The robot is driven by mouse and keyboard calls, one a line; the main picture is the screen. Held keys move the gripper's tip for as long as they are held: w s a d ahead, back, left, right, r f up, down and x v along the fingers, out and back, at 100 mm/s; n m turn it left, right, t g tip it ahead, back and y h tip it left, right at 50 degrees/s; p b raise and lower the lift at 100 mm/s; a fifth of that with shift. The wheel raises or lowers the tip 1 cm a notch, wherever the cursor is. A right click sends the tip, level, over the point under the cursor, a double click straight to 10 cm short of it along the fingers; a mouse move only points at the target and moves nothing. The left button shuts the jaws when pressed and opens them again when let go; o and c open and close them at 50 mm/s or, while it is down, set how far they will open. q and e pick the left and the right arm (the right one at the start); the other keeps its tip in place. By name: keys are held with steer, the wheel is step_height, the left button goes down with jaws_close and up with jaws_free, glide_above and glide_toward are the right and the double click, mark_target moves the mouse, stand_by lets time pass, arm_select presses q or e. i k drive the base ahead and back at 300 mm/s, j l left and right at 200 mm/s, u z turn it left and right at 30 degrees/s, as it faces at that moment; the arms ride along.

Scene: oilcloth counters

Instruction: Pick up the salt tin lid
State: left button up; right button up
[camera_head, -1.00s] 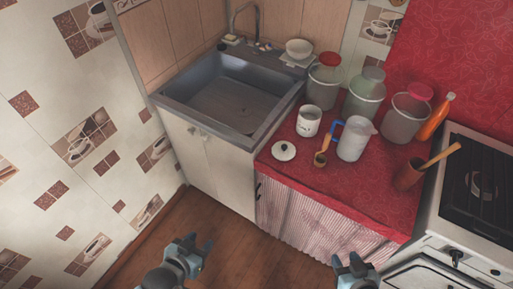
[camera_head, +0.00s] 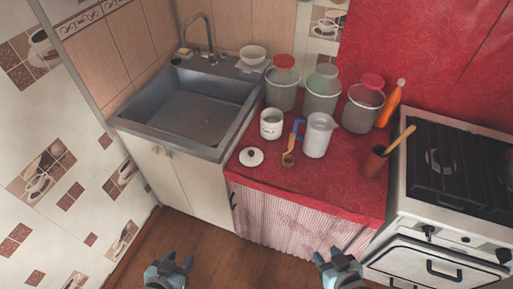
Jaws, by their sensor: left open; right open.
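The salt tin lid (camera_head: 251,157), a round white lid with a dark knob, lies flat on the red oilcloth counter (camera_head: 300,190) near its front left edge. A white tin (camera_head: 271,123) with small dark lettering stands just behind it, its top uncovered. My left gripper (camera_head: 179,260) is open and empty at the bottom of the view, in front of the counter and left of the lid. My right gripper (camera_head: 328,255) is open and empty, in front of the counter and right of the lid. Both are well apart from the lid.
A small brown scoop (camera_head: 288,159) and a white jug (camera_head: 318,135) with a blue handle stand right of the lid. Several big jars line the back, with an orange bottle (camera_head: 390,104). The sink (camera_head: 190,115) is left, the stove (camera_head: 455,180) right.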

mark_target(249, 156)
steer(key=i+j, duration=0.1)
steer(key=j, duration=0.3)
steer(key=i+j, duration=0.1)
steer(key=j, duration=0.35)
steer(key=j+z, duration=0.2)
steer(key=z, duration=0.15)
steer(key=j+z, duration=0.15)
steer(key=z, duration=0.2)
steer(key=j+z, duration=0.35)
steer(key=l+z, duration=0.1)
steer(key=z, duration=0.65)
steer(key=i+j, duration=0.05)
